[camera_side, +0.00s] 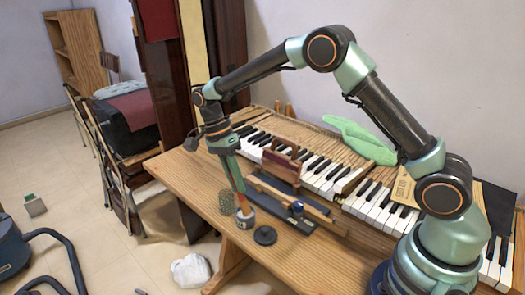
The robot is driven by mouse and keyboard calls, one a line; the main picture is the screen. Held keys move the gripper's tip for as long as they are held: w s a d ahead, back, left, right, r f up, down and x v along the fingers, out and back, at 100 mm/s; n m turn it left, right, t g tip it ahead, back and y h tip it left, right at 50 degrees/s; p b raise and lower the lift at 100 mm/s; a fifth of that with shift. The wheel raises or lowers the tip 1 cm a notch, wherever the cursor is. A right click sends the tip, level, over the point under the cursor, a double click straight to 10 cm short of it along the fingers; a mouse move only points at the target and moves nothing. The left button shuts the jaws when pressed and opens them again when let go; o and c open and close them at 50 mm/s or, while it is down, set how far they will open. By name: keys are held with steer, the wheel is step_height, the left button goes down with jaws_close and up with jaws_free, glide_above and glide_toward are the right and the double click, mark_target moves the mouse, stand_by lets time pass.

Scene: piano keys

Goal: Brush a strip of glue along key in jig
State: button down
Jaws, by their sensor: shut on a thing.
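My gripper (238,187) points down near the table's front edge and is shut on a thin orange-red brush (241,203). The brush's lower end is in or just over the mouth of a small glue pot (245,219) with a pale label. I cannot tell whether its bristles touch glue. A long pale wooden key (318,217) lies in a dark jig (292,222) to the right of the pot. My gripper is to the left of the key, apart from it. A black round lid (265,236) lies flat in front of the jig.
A mesh cylinder (227,202) stands close left of the pot. A small blue-topped object (297,208) is at the jig. The table's front right (330,262) is clear.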

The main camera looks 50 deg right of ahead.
steer(key=shift+f, duration=0.45)
stand_by(0.8)
steer(key=shift+r, duration=0.1)
steer(key=shift+r, duration=3.4)
steer(key=shift+w+d, duration=0.1)
steer(key=w+d+r+t, duration=0.35)
steer(key=w+d, duration=0.35)
steer(key=d, duration=0.4)
step_height(320, 180, down, 6)
steer(key=shift+w+d+f, duration=0.15)
steer(key=shift+f+t, duration=0.25)
steer(key=shift+f, duration=0.8)
